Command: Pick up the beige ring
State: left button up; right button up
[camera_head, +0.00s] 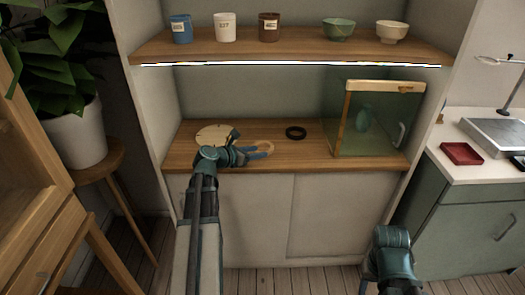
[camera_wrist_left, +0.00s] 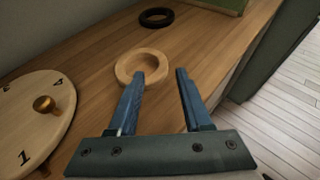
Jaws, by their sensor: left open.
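The beige ring (camera_head: 269,145) lies flat on the wooden cabinet top, near its front edge. In the left wrist view the ring (camera_wrist_left: 162,67) is just ahead of my left gripper (camera_wrist_left: 160,74). My left gripper, also in the head view (camera_head: 259,152), is open and empty, with blue fingers. In the wrist view its left fingertip overlaps the ring's near side and its right fingertip is to the right of the ring. I cannot tell whether a finger touches it. My right arm shows at the lower right of the head view, but its fingers do not.
A round beige dial board (camera_wrist_left: 20,110) with a brass knob lies left of the ring. A black ring (camera_head: 296,133) lies behind it to the right. A glass case (camera_head: 345,125) stands farther right. A shelf (camera_head: 290,50) with several cups and bowls hangs above.

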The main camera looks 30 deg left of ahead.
aim_at(270, 150)
pick_arm(q)
jog(key=shift+b+x, duration=1)
jog(key=shift+x, duration=1.65)
jog(key=shift+d+r, duration=0.15)
jog(key=shift+d, duration=0.05)
grip_shut()
